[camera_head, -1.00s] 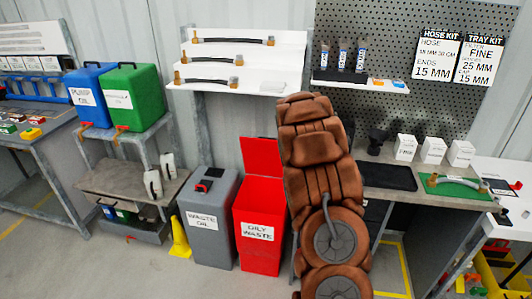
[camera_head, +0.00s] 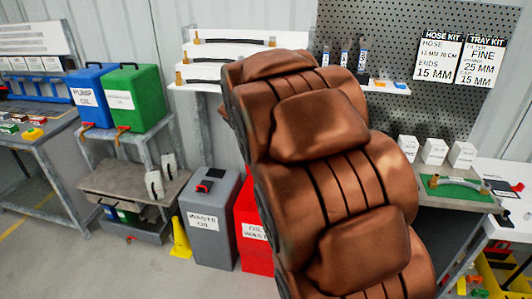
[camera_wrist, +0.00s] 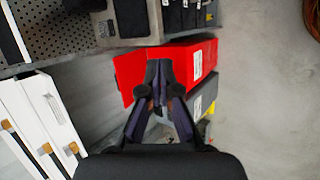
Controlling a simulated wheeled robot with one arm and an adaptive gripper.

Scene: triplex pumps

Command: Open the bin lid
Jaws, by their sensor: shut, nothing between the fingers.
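The red bin (camera_head: 254,260) labelled OILY WASTE stands on the floor beside the grey bin, and my arm hides its right part and top in the head view. In the wrist view the red bin (camera_wrist: 192,58) lies beyond my gripper, its white label facing right. Its red lid (camera_wrist: 128,74) shows left of the fingers, swung up from the bin. My gripper (camera_wrist: 159,64) is shut and empty, with its fingertips over the red bin's near part; I cannot tell whether they touch it. My gripper is hidden in the head view.
A bench with blue (camera_head: 92,95) and green (camera_head: 133,98) containers is further left. White hose shelves (camera_wrist: 45,120) are left in the wrist view. Floor in front is clear.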

